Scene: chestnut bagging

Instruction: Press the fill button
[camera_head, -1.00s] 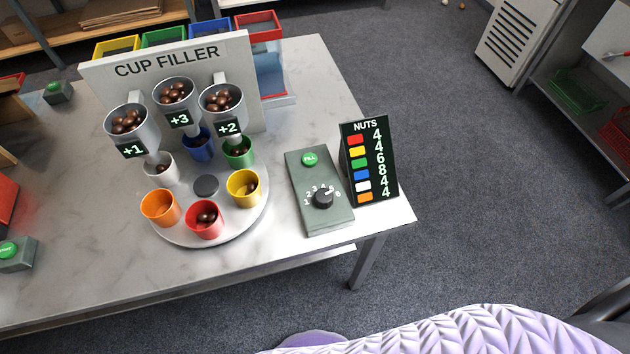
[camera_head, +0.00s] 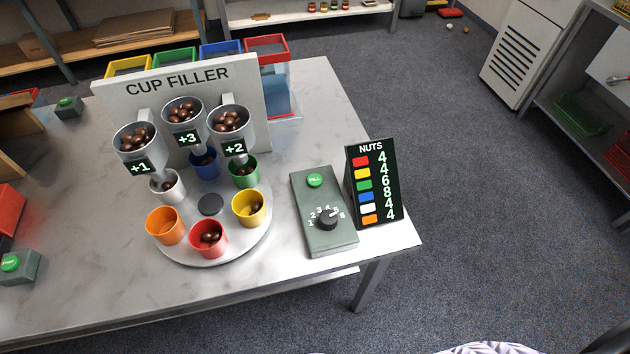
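The green FILL button (camera_head: 315,180) is on the sloped grey control box (camera_head: 325,244), right of the cup filler. No gripper touches it. Below it is a black dial (camera_head: 327,222) with numbers around it; its exact setting is hard to read. The cup filler (camera_head: 177,82) has three hoppers of nuts marked +1 (camera_head: 137,140), +3 (camera_head: 183,111) and +2 (camera_head: 229,123). Its round turntable (camera_head: 238,242) carries white, blue, green, yellow, red and orange cups. Nuts show in the red cup (camera_head: 208,250) and yellow cup (camera_head: 249,218). Neither gripper is in view.
The NUTS board (camera_head: 392,215) stands just right of the control box, near the table's right end. Other green-buttoned boxes stand at the left (camera_head: 20,266) and back left (camera_head: 68,107). Coloured bins, including a red one (camera_head: 265,42), are behind the filler.

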